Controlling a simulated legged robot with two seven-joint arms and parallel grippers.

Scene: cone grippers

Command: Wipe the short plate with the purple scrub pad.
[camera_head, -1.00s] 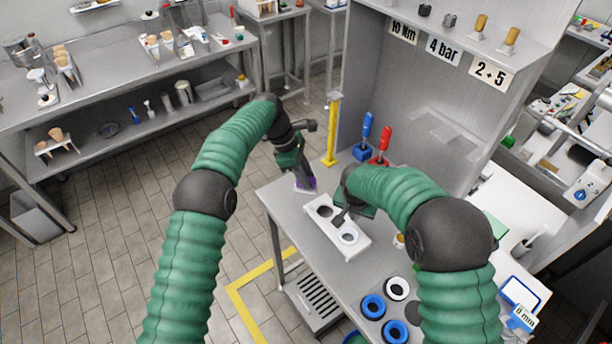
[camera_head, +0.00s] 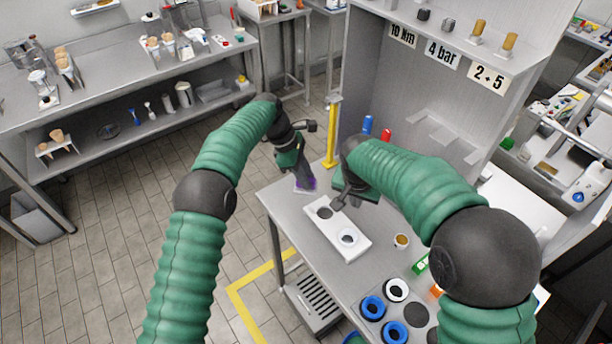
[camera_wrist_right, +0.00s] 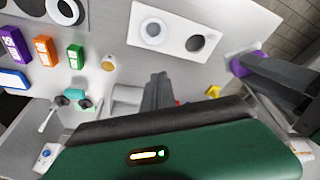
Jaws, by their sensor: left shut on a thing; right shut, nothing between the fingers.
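The purple scrub pad (camera_head: 309,183) is at the far left corner of the grey table. My left gripper (camera_head: 305,180) is shut on it, pointing down. A small pale plate (camera_head: 299,191) shows at the edge of the pad and is mostly hidden by pad and gripper; I take it for the short plate. The pad looks low on it, but I cannot tell whether they touch. The purple pad also shows at the right of the right wrist view (camera_wrist_right: 239,66). My right gripper (camera_head: 338,204) is shut and empty above the white block with two round recesses.
A tray with blue and white rings (camera_head: 370,327) and a small brown-topped cup (camera_head: 401,240) are nearer. A yellow post (camera_head: 331,135) and blue and red-handled tools (camera_head: 367,125) stand behind.

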